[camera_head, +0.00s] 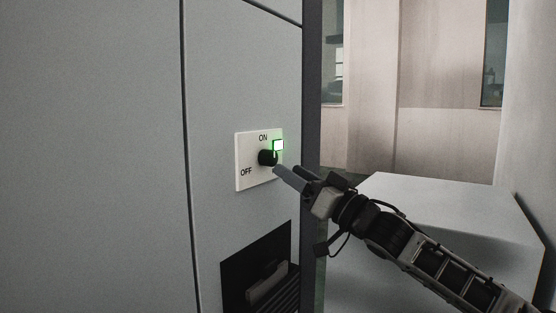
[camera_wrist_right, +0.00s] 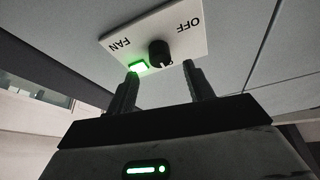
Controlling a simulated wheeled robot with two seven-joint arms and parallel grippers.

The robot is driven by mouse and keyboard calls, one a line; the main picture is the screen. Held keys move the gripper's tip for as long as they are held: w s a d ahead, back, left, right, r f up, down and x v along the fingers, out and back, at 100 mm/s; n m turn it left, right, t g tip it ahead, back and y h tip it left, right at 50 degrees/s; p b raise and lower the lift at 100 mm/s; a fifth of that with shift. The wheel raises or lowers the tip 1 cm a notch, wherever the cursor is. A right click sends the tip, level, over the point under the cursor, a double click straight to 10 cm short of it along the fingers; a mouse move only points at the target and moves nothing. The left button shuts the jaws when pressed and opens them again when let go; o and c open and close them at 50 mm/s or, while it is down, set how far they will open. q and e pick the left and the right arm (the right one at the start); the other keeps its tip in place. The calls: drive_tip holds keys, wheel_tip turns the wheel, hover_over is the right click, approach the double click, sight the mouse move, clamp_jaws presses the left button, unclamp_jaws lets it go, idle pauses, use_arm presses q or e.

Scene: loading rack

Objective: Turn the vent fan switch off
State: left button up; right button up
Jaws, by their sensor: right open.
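The vent fan switch is a white plate (camera_head: 244,157) with ON and OFF labels and a black round knob (camera_head: 266,158), mounted on a grey panel. A lit green lamp (camera_head: 278,145) sits by the knob, at the ON side. In the right wrist view the plate (camera_wrist_right: 183,22) shows FAN and OFF, with the knob (camera_wrist_right: 159,53) and the glowing lamp (camera_wrist_right: 138,66). My right gripper (camera_head: 277,170) has its fingertips close to the knob. In its wrist view the fingers (camera_wrist_right: 161,78) are apart with the knob ahead between them; contact cannot be told. My left gripper is not in view.
The grey panel (camera_head: 95,150) fills the left side. A dark recess (camera_head: 238,275) with a grey part and slats lies below the switch. A pale box-like block (camera_head: 440,200) stands behind my right arm. A dark vertical edge (camera_head: 311,100) borders the panel.

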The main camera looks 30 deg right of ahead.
sight(274, 160)
drive_tip(key=shift+p+x, duration=0.7)
drive_tip(key=shift+x, duration=1.8)
drive_tip(key=c, duration=1)
